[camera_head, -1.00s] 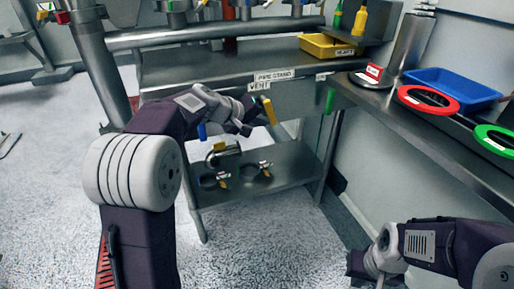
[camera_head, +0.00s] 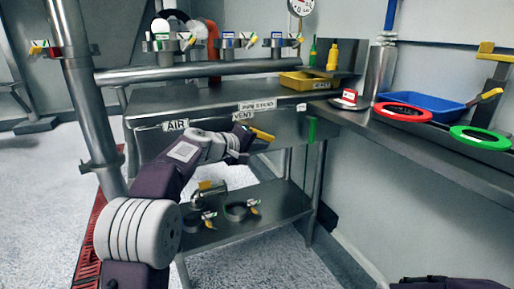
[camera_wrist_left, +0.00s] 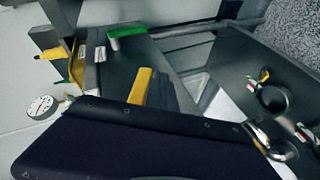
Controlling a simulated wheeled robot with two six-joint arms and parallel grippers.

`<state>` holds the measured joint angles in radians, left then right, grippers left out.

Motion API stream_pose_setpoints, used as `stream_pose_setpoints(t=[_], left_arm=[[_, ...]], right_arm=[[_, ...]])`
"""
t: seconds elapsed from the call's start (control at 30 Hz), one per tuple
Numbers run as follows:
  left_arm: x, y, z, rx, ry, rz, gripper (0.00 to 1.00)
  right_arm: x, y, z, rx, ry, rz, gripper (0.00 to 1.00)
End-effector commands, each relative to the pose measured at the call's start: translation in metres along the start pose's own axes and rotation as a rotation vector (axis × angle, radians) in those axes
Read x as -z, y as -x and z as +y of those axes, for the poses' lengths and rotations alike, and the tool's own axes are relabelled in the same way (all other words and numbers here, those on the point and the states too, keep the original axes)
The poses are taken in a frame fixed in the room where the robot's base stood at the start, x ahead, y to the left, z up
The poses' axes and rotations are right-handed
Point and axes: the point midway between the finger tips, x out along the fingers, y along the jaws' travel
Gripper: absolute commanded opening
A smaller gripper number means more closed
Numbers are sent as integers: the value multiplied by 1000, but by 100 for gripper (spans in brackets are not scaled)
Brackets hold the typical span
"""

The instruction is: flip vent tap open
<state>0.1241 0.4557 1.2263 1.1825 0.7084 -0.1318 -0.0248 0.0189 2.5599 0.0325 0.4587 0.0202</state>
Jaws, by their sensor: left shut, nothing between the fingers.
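The vent tap shows as a yellow handle (camera_head: 262,134) on the front of the steel bench, just below the VENT label (camera_head: 243,115). It lies close to level, sloping slightly down to the right. In the left wrist view the yellow handle (camera_wrist_left: 140,86) stands beyond my dark arm housing, its lower end hidden. My left gripper (camera_head: 242,154) is shut and empty, just left of and below the handle. Its fingertips are small and dark, so I cannot tell whether they touch the handle. My right gripper is out of view.
A green handle (camera_head: 312,129) hangs upright farther right on the bench front. The AIR label (camera_head: 175,125) is above my left arm. Metal ring clamps (camera_head: 236,211) lie on the lower shelf (camera_head: 275,205). A yellow bin (camera_head: 303,83) and blue tray (camera_head: 425,105) stand on the surfaces behind.

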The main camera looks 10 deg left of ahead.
Motion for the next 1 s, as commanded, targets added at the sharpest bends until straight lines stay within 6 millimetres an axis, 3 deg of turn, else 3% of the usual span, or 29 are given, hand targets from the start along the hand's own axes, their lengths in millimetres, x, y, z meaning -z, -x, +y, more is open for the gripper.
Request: stream_pose_setpoints(t=[1.0], left_arm=[[0,-7,15,-1,0,1,0]], right_arm=[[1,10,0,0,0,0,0]])
